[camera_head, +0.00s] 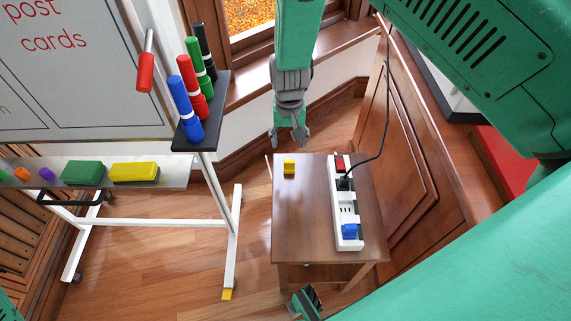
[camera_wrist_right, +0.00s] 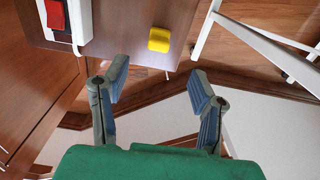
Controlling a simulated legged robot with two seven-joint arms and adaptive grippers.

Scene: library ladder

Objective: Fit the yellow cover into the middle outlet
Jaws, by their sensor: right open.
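The yellow cover (camera_head: 289,167) lies on the small brown table (camera_head: 300,220), left of the white power strip (camera_head: 336,205). It also shows in the right wrist view (camera_wrist_right: 159,39), ahead of the fingers. A black plug (camera_head: 345,184) sits near the red cover; bare slots show between plug and blue cover. My right gripper (camera_head: 290,138) is open and empty beyond the table's far edge, apart from the yellow cover. Part of what seems my left gripper (camera_head: 308,302) shows at the bottom edge.
A black cord (camera_head: 380,130) rises from the plug along the wood panelling (camera_head: 400,160). A whiteboard stand (camera_head: 225,230) with a marker rack (camera_head: 203,115) and eraser tray (camera_head: 135,182) stands left of the table. The tabletop left of the strip is mostly clear.

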